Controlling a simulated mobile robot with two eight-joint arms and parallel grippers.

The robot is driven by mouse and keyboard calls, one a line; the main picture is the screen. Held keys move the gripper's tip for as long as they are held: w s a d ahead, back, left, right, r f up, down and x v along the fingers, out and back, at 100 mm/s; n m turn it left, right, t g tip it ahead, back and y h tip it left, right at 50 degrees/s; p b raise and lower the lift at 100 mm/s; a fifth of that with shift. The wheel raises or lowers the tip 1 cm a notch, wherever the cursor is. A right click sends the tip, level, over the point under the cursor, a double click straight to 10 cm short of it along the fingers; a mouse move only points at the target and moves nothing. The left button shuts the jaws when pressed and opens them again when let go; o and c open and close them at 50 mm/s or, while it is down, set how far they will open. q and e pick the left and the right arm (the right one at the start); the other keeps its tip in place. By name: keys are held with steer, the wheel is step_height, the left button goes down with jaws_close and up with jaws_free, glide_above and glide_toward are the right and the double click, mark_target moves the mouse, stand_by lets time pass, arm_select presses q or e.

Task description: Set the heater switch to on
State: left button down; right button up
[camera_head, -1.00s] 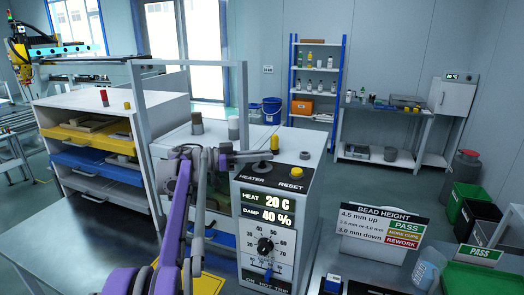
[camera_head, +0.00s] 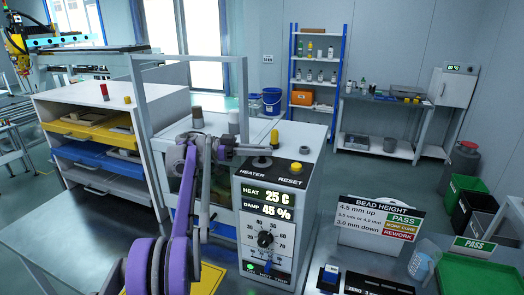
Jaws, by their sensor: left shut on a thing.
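The heater switch (camera_head: 275,138) has a yellow tip and rises from a round base on top of the control box (camera_head: 275,190), by the HEATER label. Its tip stands to the right of the base. My left gripper (camera_head: 266,151) reaches in from the left and is shut on the switch just below the yellow tip; the fingers hide part of the lever. The display (camera_head: 268,203) reads HEAT 25 C and DAMP 45 %. A green lamp (camera_head: 250,266) glows at the bottom left of the front panel. My right gripper is not in view.
A yellow RESET button (camera_head: 296,167) sits right of the switch, and a black dial (camera_head: 265,239) is on the front. A grey frame (camera_head: 190,62) rises behind my left arm. A BEAD HEIGHT sign (camera_head: 380,223) stands to the right.

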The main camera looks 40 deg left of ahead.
arm_select(q)
steer(key=c, duration=1)
jaws_free()
steer(key=shift+c, duration=0.2)
steer(key=shift+o, duration=0.8)
steer(key=shift+s, duration=0.1)
